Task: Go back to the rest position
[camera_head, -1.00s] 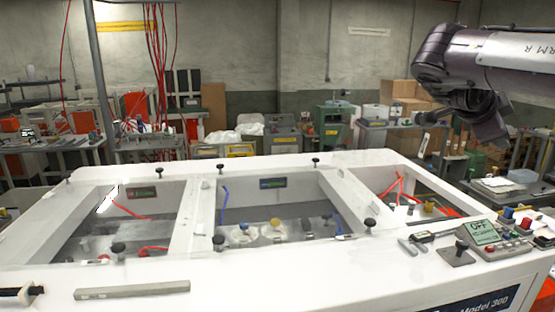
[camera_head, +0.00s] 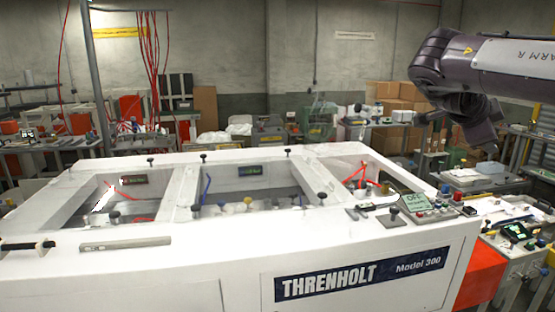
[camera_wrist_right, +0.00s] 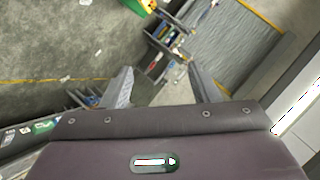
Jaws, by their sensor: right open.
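My right arm comes in at the upper right of the head view, raised above the right end of a white machine. Its right gripper (camera_head: 488,140) hangs from the wrist, pointing down. In the right wrist view the two fingers of the right gripper (camera_wrist_right: 160,88) stand apart with nothing between them, and floor and low shelving show beyond. My left gripper is not in view.
The white THRENHOLT Model 300 machine (camera_head: 200,262) fills the foreground, with open wells, black knobs and a control panel (camera_head: 425,210) at its right end. Benches and cardboard boxes (camera_head: 397,98) stand behind. Grey floor (camera_wrist_right: 50,40) shows clear in the wrist view.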

